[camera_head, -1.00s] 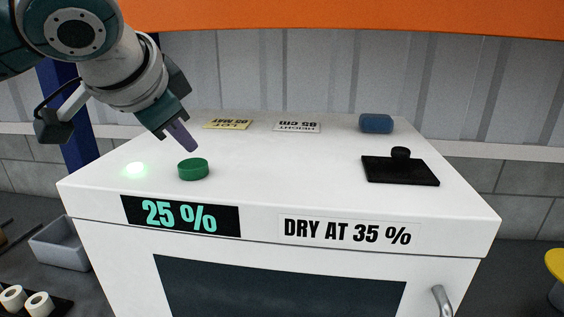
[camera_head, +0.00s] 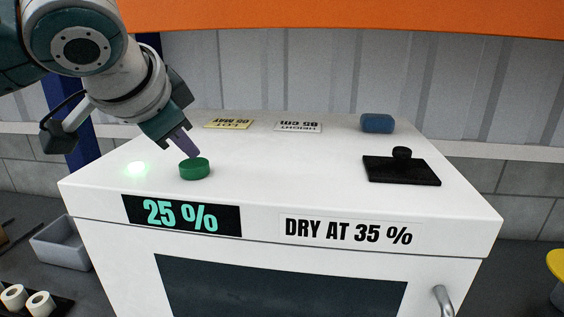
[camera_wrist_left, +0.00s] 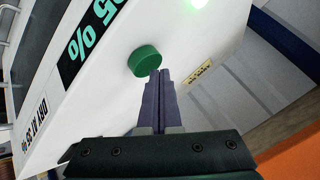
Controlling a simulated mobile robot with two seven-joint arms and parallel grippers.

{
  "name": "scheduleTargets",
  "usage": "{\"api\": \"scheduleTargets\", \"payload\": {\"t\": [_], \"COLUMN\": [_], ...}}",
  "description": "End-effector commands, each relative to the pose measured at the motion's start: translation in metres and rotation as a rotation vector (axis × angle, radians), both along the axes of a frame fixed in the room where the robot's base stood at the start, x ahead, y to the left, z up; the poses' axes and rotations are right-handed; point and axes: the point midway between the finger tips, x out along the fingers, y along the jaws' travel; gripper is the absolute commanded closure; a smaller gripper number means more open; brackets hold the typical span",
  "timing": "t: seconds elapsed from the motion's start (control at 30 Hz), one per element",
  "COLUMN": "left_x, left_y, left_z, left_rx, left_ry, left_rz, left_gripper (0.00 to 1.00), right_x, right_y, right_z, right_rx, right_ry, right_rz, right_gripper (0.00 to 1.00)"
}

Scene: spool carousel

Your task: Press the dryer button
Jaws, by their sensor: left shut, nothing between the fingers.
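The green round dryer button (camera_head: 195,170) stands on the white top of the dryer (camera_head: 290,190), near its left front. It also shows in the left wrist view (camera_wrist_left: 144,61). My left gripper (camera_head: 192,153) is shut and empty, its fingertips pointing down at the button's back edge. In the left wrist view the fingertips (camera_wrist_left: 160,76) overlap the button's lower right edge; I cannot tell whether they touch it. A display (camera_head: 180,215) on the dryer's front reads 25 %. A label (camera_head: 347,231) beside it reads DRY AT 35 %. My right gripper is not in view.
A green light (camera_head: 136,168) glows left of the button. A black stamp-like block with a knob (camera_head: 402,170), a blue block (camera_head: 377,123) and two cards (camera_head: 228,124) lie on the top. The middle of the top is clear. A grey bin (camera_head: 62,244) stands at left.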

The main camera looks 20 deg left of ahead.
Motion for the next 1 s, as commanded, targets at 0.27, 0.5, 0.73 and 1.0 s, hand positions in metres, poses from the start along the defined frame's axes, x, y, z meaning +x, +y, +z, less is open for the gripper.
{"api": "scheduleTargets", "payload": {"t": [0.27,0.5,0.73,1.0], "left_x": [0.0,0.0001,0.0001,-0.0001], "left_y": [0.0,0.0,0.0,-0.0001], "left_z": [-0.0039,-0.0067,-0.0094,-0.0067], "left_rx": [0.0,0.0,0.0,0.0], "left_ry": [0.0,0.0,0.0,0.0], "left_rz": [0.0,0.0,0.0,0.0], "left_gripper": [1.0,1.0,1.0,1.0], "right_x": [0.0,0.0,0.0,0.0], "right_y": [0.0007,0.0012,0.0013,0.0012], "right_z": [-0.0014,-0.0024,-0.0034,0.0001], "right_rx": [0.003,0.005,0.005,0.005], "right_ry": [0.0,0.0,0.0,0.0], "right_rz": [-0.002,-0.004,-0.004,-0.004], "right_gripper": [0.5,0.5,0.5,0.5]}}
